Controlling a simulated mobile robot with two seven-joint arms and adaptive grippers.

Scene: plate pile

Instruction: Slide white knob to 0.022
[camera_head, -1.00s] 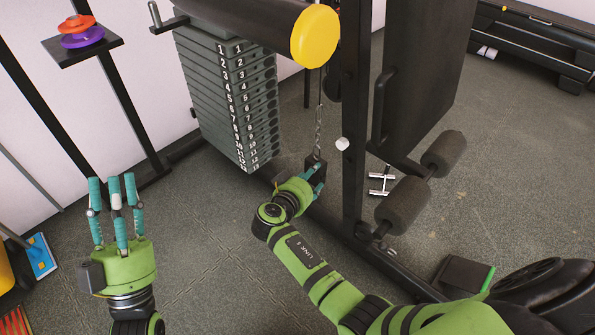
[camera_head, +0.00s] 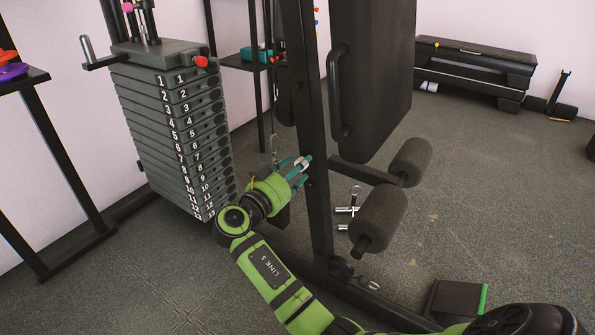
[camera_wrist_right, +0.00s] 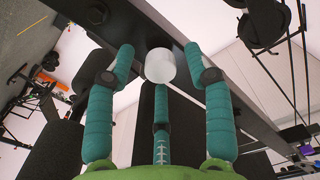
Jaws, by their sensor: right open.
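The white knob (camera_wrist_right: 160,66) is a short cylinder on the black upright post (camera_wrist_right: 195,62) of the gym machine. In the right wrist view it sits between the tips of my teal fingers. My right gripper (camera_head: 300,168) is open, with its fingers spread around the knob beside the post. In the head view the knob is largely hidden by the fingers. I cannot tell whether any finger touches it. My left gripper is not in view.
A numbered weight stack (camera_head: 178,125) stands left of the post. A black padded board (camera_head: 370,80) and two foam rollers (camera_head: 381,218) are on its right. A black bench (camera_head: 475,72) stands at the back. The floor at the right is mostly open.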

